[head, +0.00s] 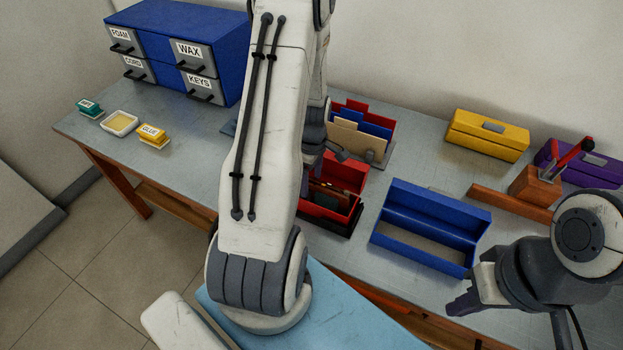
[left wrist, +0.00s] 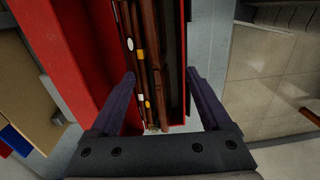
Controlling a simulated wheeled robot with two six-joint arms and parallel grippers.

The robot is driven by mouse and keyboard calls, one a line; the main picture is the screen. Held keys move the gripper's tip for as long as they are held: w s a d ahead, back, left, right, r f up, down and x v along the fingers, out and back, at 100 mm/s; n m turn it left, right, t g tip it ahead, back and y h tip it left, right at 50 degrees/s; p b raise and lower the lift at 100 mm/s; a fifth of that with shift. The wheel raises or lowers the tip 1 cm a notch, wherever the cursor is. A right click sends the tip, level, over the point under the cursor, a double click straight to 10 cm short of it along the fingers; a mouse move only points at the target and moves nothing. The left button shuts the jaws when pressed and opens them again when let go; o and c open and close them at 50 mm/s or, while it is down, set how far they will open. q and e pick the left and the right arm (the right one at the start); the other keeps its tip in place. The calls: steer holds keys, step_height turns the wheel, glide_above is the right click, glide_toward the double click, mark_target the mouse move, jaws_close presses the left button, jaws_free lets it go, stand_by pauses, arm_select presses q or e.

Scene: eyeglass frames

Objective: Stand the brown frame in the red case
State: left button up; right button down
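The red case (head: 345,172) stands open near the table's front edge, partly hidden behind my left arm. In the left wrist view its red walls (left wrist: 75,50) surround several long, thin brown frame pieces (left wrist: 155,55) with white and yellow tags. I cannot tell which of these is the task's brown frame or whether they stand upright. My left gripper (left wrist: 158,103) is open above the case, its purple fingers on either side of the brown pieces, with gaps to both. My right gripper (head: 465,302) hangs at the right; its finger gap is unclear.
An open blue case (head: 430,222) stands right of the red case. Closed yellow (head: 487,134) and purple cases and a wooden pen holder (head: 535,186) are further right. Behind the red case is a rack with coloured cards (head: 350,140). A blue drawer unit (head: 185,40) stands at the back left.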

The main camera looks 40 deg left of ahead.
arm_select(q)
step_height(320, 180, up, 9)
steer(key=p, duration=0.6)
steer(key=shift+f+p, duration=0.15)
steer(key=shift+p, duration=0.25)
stand_by(0.5)
steer(key=d+r+m+b, duration=0.1)
steer(key=d+r+m, duration=0.45)
steer(key=d, duration=0.35)
steer(key=d+r+m, duration=0.5)
steer(key=d+m, duration=0.2)
steer(key=d, duration=0.3)
steer(key=s+d+r+m, duration=0.3)
steer(key=s+d+m, duration=0.2)
steer(key=s+m, duration=0.2)
steer(key=s+d+r+m+h+b, duration=0.1)
steer(key=s+d+r+m, duration=0.2)
steer(key=s+d+m, duration=0.3)
steer(key=s+m, duration=0.2)
steer(key=s, duration=0.1)
steer(key=shift+s+d+r, duration=0.2)
steer(key=shift+d+r, duration=0.05)
steer(key=shift+d, duration=0.05)
